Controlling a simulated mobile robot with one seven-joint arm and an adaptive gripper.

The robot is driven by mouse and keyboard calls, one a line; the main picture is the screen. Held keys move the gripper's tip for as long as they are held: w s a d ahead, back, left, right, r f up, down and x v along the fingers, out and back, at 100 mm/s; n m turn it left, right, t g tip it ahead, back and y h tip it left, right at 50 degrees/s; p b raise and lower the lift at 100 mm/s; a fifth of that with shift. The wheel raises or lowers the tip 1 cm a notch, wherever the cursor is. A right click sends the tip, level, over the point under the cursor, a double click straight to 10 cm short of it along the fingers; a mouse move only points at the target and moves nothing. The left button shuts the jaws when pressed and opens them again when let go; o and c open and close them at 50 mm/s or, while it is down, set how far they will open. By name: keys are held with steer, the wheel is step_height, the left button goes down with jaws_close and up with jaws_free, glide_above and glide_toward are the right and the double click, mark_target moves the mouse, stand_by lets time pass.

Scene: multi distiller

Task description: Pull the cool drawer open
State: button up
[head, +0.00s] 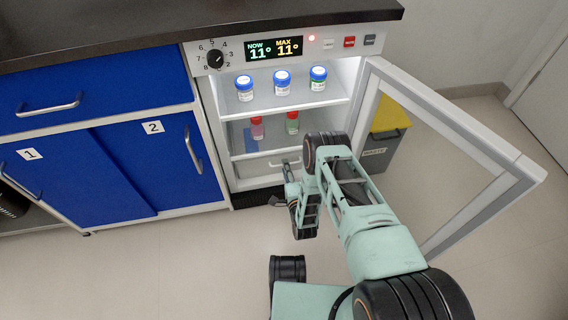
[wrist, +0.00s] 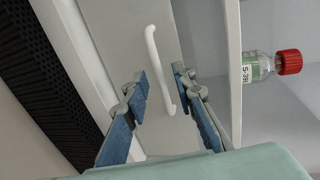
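The cool drawer (head: 250,168) is the pale front at the bottom of the small open fridge, below its shelves. It looks shut. In the wrist view its grey front (wrist: 115,40) shows with a white bar handle (wrist: 152,48). My gripper (wrist: 160,74) is open in front of the handle, with one blue-padded finger on each side of it. A gap shows between the pads and the bar; I cannot tell the exact depth. In the head view my gripper (head: 290,172) is at the drawer front, partly hidden by my arm.
The fridge door (head: 460,130) stands open on the right, close to my arm. Blue-lidded jars (head: 282,86) stand on the upper shelf. Red-capped bottles (head: 292,124) stand on the shelf above the drawer. Blue cabinets (head: 150,165) are left; a yellow-lidded bin (head: 378,150) is behind the door.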

steer(key=shift+w, duration=0.15)
jaws_close()
stand_by(0.4)
